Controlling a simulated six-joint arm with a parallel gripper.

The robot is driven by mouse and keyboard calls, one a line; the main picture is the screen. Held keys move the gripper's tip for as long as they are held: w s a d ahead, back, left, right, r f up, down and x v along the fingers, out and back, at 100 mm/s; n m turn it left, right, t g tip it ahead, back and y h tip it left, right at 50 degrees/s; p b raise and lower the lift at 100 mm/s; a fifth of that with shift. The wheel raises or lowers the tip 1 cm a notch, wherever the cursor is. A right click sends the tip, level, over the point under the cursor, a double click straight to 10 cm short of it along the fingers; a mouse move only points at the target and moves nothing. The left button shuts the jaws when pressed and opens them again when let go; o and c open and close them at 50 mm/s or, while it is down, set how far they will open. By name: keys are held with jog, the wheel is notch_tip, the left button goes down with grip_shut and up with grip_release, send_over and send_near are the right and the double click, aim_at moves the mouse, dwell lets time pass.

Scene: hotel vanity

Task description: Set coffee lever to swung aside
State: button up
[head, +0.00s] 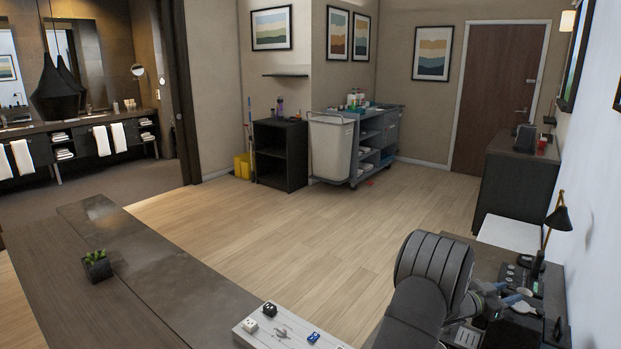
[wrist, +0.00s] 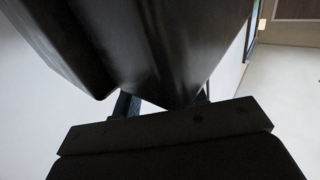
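In the wrist view a large, smooth dark body (wrist: 150,45) fills the upper middle, very close to the camera. I cannot tell for sure whether it is part of the coffee machine, and no coffee lever can be made out. My gripper (wrist: 162,103) shows below it, with two dark fingers apart and a pale gap between them. The fingertips are hidden behind the dark body; contact cannot be told. In the head view my arm reaches over the dark counter at the lower right and hides much of it; the lever's position cannot be read there.
A black lamp (head: 559,218) stands by the wall, beside a pale surface (head: 510,233). Small dark items crowd the counter near my arm. A white board (head: 262,338) with small objects lies at the front. A plant (head: 97,265) stands on the long table. The wooden floor (head: 290,240) is clear.

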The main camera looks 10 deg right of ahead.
jog(key=shift+s+a+n+t, duration=0.25)
jog(key=shift+s+n+t, duration=0.2)
jog(key=shift+t, duration=0.35)
